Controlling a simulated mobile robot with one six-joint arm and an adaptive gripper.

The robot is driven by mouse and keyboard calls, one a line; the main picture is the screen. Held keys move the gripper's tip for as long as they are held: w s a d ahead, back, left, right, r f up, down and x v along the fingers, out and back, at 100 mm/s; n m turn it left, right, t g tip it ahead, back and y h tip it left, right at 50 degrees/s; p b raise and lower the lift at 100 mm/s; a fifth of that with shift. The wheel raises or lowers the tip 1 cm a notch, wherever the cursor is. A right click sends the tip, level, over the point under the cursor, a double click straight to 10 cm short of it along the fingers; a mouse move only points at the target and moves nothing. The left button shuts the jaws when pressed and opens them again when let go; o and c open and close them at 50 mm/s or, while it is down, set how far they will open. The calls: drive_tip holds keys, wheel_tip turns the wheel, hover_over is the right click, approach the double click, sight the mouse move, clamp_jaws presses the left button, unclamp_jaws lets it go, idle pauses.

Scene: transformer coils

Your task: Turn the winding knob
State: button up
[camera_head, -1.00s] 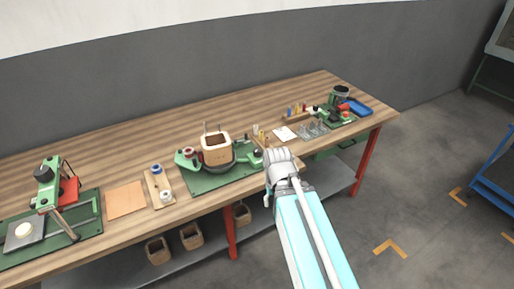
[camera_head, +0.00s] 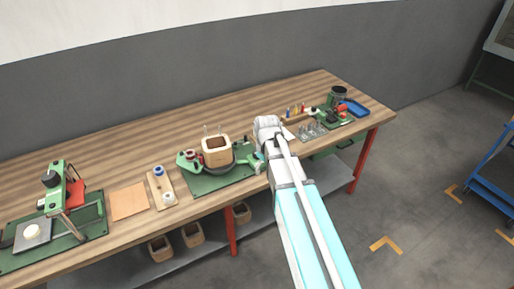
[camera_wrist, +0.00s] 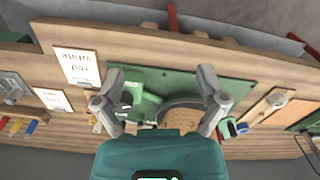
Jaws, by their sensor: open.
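The winding machine stands on a green base plate (camera_head: 212,184) in the middle of the bench. It carries a square wooden coil former (camera_head: 216,152). At its right end is a green end block, partly covered by my arm in the head view. In the wrist view this green block (camera_wrist: 146,84) lies between my open fingers, left of centre, with a small dark knob-like part (camera_wrist: 127,99) near the left finger. My gripper (camera_wrist: 161,73) is open and empty above the machine. I cannot tell whether a finger touches the knob. The coil former (camera_wrist: 178,117) is partly hidden by my gripper body.
A wooden board with spools (camera_head: 161,187) and a green press (camera_head: 55,195) stand left. Pins (camera_head: 312,131), a small green machine (camera_head: 336,113) and a blue tray (camera_head: 355,107) stand right. White cards (camera_wrist: 77,66) lie beside the machine. The bench's back strip is clear.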

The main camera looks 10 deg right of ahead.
drive_tip(key=w+r+n+p, duration=0.2)
drive_tip(key=w+r+n, duration=0.1)
drive_tip(key=w, duration=0.5)
drive_tip(key=w+r+n+p, duration=0.3)
drive_tip(key=w+n, duration=0.2)
drive_tip(key=w, duration=0.3)
drive_tip(key=shift+w, duration=0.25)
wheel_tip(320, 180, down, 14)
drive_tip(key=b, duration=1.3)
drive_tip(key=shift+r+b, duration=0.25)
drive_tip(key=shift+b, duration=0.05)
drive_tip(key=c, duration=1.2)
